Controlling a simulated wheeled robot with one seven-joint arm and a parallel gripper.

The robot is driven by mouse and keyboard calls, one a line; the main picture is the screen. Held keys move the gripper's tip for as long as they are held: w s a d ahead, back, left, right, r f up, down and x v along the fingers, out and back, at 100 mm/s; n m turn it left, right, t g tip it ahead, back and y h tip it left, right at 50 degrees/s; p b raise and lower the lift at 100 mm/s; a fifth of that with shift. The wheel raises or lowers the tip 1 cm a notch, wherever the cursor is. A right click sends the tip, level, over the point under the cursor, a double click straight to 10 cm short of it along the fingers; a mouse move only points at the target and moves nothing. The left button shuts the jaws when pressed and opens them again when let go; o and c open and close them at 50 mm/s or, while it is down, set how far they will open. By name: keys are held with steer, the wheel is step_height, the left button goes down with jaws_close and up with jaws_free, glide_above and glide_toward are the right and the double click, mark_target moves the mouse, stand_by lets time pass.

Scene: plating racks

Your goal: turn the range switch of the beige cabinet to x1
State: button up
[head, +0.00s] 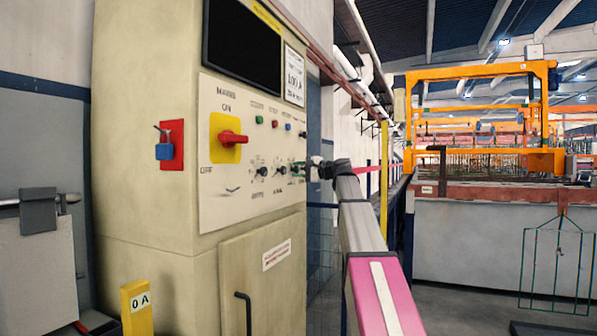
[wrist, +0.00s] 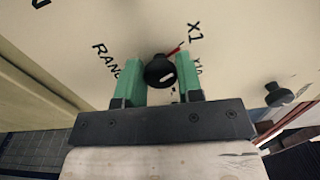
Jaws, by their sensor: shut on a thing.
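The beige cabinet (head: 150,150) fills the left of the head view, its white control panel facing right. In the wrist view the range switch (wrist: 160,71) is a round black knob between the two green fingers of my gripper (wrist: 159,84). The gripper is shut on it. A thin red pointer (wrist: 175,50) shows beyond the knob and slants up and right, its tip close to the X1 marking (wrist: 194,31). A second marking below X1 is partly covered by the right finger. In the head view my gripper (head: 298,168) is at the panel's right edge and hides the switch.
Another black knob (wrist: 279,95) is to the right in the wrist view. The panel also has a red main switch (head: 232,138) on a yellow plate. A blue padlock (head: 163,151) hangs on a red plate. A yellow post (head: 137,308) stands in front.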

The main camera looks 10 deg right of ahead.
steer(key=shift+n, duration=0.5)
steer(key=o, duration=0.9)
steer(key=v, duration=1.1)
steer(key=shift+a, duration=0.1)
steer(key=shift+f, duration=0.15)
